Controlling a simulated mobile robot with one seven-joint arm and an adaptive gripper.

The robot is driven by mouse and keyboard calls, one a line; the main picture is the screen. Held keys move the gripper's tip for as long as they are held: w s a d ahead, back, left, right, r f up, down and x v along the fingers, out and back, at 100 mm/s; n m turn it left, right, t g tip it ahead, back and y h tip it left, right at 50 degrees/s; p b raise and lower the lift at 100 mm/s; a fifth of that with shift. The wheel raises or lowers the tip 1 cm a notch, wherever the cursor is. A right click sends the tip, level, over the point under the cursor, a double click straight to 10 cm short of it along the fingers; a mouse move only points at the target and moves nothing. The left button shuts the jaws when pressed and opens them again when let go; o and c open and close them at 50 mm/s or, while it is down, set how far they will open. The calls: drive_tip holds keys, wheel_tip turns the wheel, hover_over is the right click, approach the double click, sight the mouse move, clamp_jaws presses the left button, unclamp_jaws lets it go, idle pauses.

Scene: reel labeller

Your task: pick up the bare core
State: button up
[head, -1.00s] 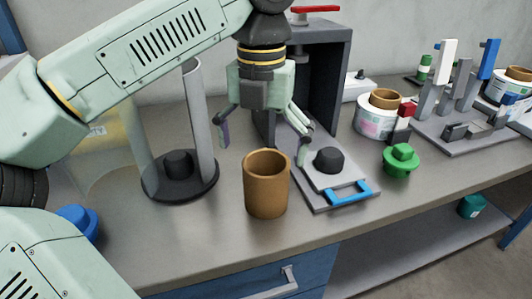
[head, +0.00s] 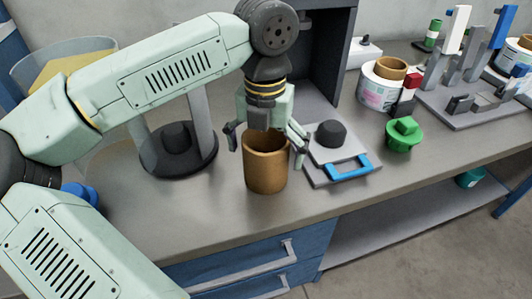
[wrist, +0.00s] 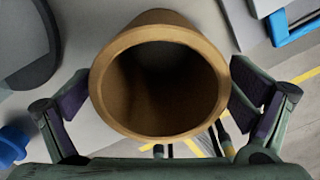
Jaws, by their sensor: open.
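The bare core (head: 266,168) is a hollow brown cardboard tube standing upright on the grey bench near its front edge. My gripper (head: 266,148) is open, with one finger on each side of the core's upper part. In the wrist view the core's open end (wrist: 160,128) faces the camera and fills the middle. My open gripper (wrist: 160,105) shows there with a dark pad to the left and right of the rim. Small gaps show between pads and core, so I see no grip.
A grey slide with a black hub and blue handle (head: 350,166) lies close right of the core. A black round base with a post (head: 178,150) stands left. A green knob (head: 403,134) and a labelled reel (head: 382,86) are farther right.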

drive_tip(key=shift+f, duration=0.55)
drive_tip(key=c, duration=1.3)
